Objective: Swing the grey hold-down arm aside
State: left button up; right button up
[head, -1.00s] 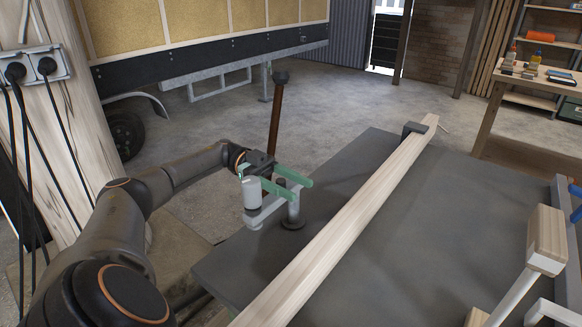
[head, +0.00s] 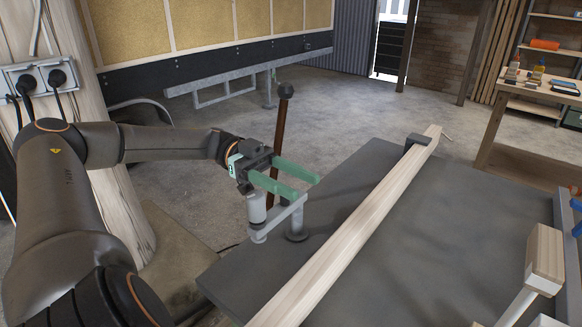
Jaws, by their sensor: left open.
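The grey hold-down arm (head: 279,219) is a short light-grey bar at the left edge of the dark table (head: 370,290). One end sits on a grey upright post (head: 297,226) with a round base. The other end, toward the left, carries a pale cylinder (head: 257,207). My left gripper (head: 308,189) is open, with two green fingers pointing right. It appears just above the bar, and the fingers overlap the bar's post end in the picture. I cannot tell whether they touch it. My right gripper is not in view.
A long wooden beam (head: 355,225) lies across the table, with a dark stop (head: 417,141) near its far end. A brown rod with a ball top (head: 281,125) stands behind my left gripper. A wooden block (head: 544,259) on a pale bar is at right.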

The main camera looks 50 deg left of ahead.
pick_arm(q)
jog(key=s+d+r, duration=0.2)
jog(key=s+d, duration=0.2)
jog(key=shift+d+r, duration=0.15)
jog(key=shift+r, duration=0.2)
jog(key=shift+s, duration=0.15)
dwell(0.4)
